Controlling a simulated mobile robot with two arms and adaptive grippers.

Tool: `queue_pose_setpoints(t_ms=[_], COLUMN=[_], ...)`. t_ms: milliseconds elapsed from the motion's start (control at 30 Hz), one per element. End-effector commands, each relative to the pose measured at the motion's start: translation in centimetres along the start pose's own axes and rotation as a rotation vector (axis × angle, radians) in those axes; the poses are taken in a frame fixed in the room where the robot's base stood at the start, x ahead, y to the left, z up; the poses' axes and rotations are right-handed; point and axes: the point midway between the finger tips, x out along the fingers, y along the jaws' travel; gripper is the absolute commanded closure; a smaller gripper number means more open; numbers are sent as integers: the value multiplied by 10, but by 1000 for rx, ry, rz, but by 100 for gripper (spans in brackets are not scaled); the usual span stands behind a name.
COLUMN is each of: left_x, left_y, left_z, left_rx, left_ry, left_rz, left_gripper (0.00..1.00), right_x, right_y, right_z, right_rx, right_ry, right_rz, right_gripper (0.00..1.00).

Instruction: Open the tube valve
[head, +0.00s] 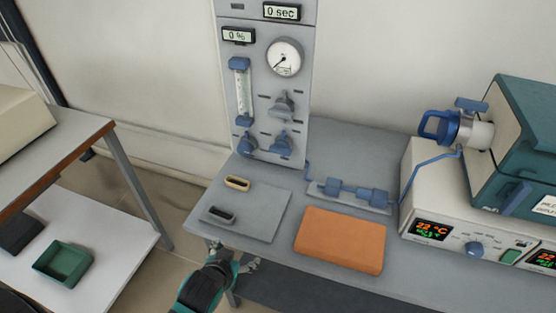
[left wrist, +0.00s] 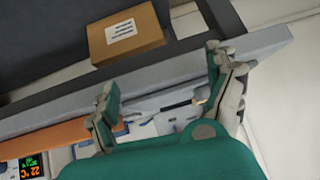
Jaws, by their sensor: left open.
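A grey control panel (head: 262,80) stands at the back of the bench, with a round gauge (head: 284,57), a flow tube (head: 242,90), a grey knob (head: 281,105) and two blue knobs (head: 247,145) (head: 281,144) low down. A blue-handled fitting (head: 440,127) sits on the furnace's (head: 525,130) left end. I cannot tell which of these is the tube valve. My left gripper (head: 233,256) is open and empty at the bench's front edge, apart from the panel. It also shows in the left wrist view (left wrist: 160,72). My right gripper is not in view.
An orange block (head: 341,240) and a grey plate (head: 264,215) with two small dishes lie on the bench (head: 330,148). Blue tubing with inline fittings (head: 350,191) runs towards the furnace. A side table with a green tray (head: 62,263) below stands left. A cardboard box (left wrist: 125,32) shows in the wrist view.

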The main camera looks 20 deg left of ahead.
Motion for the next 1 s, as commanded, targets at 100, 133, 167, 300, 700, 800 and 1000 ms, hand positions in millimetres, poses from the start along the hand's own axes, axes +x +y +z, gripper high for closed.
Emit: queue_pose_setpoints(t_ms=[100, 133, 167, 300, 700, 800, 1000], left_x=[1, 2, 4, 11, 7, 9, 30], left_y=[-6, -7, -7, -7, 15, 16, 18], left_z=[-39, -46, -53, -88, -168, -175, -198], left_rx=[-34, -40, -44, -60, -56, -54, -53], left_ry=[147, 179, 210, 370, 774, 790, 791], left_rz=[-22, -25, -25, -21, 87, 95, 94], left_gripper=[12, 12, 12, 12, 12, 12, 12], right_x=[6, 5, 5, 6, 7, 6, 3], right_y=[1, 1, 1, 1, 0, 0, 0], right_z=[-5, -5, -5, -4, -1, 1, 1], right_rx=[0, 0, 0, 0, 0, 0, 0], right_ry=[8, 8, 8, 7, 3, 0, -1], right_rz=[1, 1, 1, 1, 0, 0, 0], right_gripper=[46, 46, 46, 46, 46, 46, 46])
